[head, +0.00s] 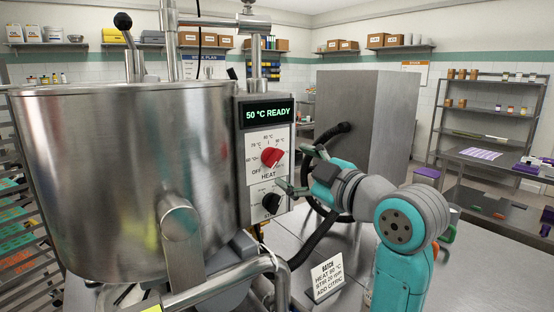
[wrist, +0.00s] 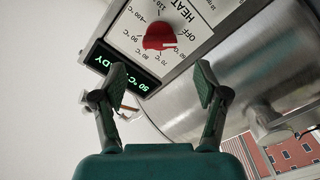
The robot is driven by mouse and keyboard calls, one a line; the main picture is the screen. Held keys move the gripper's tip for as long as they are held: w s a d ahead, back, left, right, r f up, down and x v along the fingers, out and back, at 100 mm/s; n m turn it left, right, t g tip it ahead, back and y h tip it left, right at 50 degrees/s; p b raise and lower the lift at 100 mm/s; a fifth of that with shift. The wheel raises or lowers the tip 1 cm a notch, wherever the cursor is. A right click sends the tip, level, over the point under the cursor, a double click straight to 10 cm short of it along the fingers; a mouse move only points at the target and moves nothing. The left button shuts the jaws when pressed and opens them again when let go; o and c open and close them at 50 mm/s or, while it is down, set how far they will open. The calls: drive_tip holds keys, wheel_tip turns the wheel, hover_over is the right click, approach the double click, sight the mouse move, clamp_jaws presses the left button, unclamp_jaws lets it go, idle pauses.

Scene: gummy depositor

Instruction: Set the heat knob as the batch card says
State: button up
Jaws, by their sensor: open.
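The red heat knob (head: 271,158) sits on the white dial panel under a display (head: 267,114) reading "50 °C READY". In the wrist view the knob (wrist: 158,37) lies just beyond and between my fingertips, with its white mark toward the right; the exact scale value is unclear. My gripper (head: 300,170) is open and empty, in front of the panel and apart from the knob; its two fingers (wrist: 160,78) are spread. The batch card (head: 327,279) stands on the table; it lists heat, stir 20 rpm and add citric. The first digit of its heat value is too small to be sure of.
A black knob (head: 270,204) sits below the heat knob, close to my lower finger. The large steel kettle (head: 110,180) fills the left. A grey cabinet (head: 370,110) and a black hose (head: 318,240) are behind my wrist. Metal pipes cross the front.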

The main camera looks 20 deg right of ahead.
sight(276, 158)
drive_tip(key=x, duration=0.6)
drive_tip(key=shift+w+a, duration=0.1)
drive_tip(key=shift+w, duration=0.2)
drive_tip(key=c, duration=1.2)
